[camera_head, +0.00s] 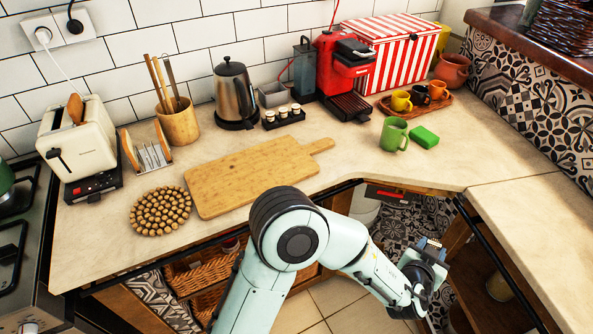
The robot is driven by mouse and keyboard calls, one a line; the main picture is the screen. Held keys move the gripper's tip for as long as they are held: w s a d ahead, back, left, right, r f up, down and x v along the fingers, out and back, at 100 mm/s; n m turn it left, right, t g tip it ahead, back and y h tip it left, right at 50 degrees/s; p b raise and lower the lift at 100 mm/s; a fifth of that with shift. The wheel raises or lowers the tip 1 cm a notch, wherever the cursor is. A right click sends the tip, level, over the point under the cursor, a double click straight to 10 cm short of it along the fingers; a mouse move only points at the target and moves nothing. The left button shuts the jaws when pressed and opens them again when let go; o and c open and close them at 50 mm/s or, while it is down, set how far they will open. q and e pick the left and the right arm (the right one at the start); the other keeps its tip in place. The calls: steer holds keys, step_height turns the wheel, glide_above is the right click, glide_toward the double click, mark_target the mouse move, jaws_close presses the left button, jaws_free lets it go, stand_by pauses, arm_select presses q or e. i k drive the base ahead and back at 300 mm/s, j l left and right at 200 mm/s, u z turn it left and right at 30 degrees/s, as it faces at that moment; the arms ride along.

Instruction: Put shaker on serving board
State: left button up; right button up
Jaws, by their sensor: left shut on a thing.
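The serving board (245,178), light wood with a handle at its right end, lies flat and bare on the counter. My left arm reaches across the front, and its gripper (431,250) is at the right, beyond the counter's front edge and well apart from the board. That gripper is shut on a small greyish thing, mostly hidden between the fingers. I cannot make out whether it is the shaker. My right gripper is not in view.
A round wooden trivet (160,211) and a toast rack (150,155) lie left of the board. A kettle (235,93) and a red coffee machine (343,68) stand behind. A green mug (394,135) and green sponge (425,137) sit right. The counter between board and mug is clear.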

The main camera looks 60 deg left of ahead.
mark_target(283, 150)
steer(key=k+l+u, duration=0.15)
steer(key=u, duration=1)
